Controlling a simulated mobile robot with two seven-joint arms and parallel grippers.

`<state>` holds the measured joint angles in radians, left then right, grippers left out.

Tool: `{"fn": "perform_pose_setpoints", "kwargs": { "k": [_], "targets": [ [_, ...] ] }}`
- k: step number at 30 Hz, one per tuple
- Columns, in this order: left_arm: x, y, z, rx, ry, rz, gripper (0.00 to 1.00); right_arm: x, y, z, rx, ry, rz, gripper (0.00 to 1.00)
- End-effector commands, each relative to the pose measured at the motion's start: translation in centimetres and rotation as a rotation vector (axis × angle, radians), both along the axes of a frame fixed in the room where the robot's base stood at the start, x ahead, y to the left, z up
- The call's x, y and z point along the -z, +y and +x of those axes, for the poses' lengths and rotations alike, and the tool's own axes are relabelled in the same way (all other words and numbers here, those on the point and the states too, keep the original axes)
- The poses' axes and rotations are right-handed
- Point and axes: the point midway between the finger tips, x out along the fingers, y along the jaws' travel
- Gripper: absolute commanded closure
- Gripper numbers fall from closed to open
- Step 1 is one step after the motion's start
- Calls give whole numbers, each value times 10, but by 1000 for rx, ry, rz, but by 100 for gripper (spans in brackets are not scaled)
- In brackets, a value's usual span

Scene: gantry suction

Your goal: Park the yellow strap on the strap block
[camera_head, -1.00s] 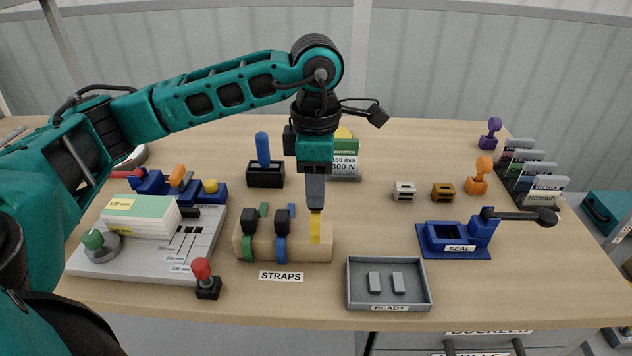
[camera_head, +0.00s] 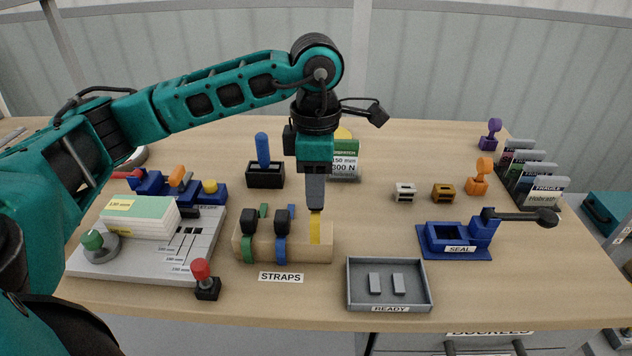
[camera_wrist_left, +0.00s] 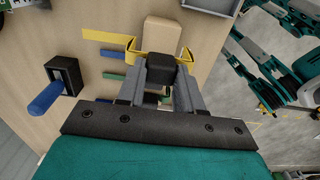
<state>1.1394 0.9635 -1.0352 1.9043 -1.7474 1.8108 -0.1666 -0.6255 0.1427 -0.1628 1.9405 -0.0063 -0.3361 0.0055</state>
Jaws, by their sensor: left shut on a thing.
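The yellow strap (camera_head: 315,227) hangs over the right end of the wooden strap block (camera_head: 308,249). My left gripper (camera_head: 315,204) points straight down just above that end and is shut on the strap. In the left wrist view, the fingers (camera_wrist_left: 160,80) close around a dark piece, with the yellow strap (camera_wrist_left: 118,40) spreading out to both sides of it over the block (camera_wrist_left: 162,33). A green strap (camera_head: 247,250) and a blue strap (camera_head: 281,250) with black buckles sit on the block to the left. Contact under the fingers is hidden. My right gripper is not in view.
A grey READY tray (camera_head: 352,297) with two small grey pieces stands at the front right. A red-knobbed post (camera_head: 206,285) is near the front left. A black holder with a blue handle (camera_head: 263,150) stands behind the block. A blue SEAL press (camera_head: 452,240) is at the right.

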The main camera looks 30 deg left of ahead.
Motion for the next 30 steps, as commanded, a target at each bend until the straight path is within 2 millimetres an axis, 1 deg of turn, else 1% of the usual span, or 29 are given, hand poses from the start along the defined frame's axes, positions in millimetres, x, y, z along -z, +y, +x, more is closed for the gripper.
{"fn": "perform_pose_setpoints", "kwargs": {
  "k": [11,30],
  "targets": [
    [1,0,0,0,-1,-1,96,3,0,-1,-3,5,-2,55],
    [16,0,0,0,0,0,96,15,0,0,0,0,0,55]
  ]
}}
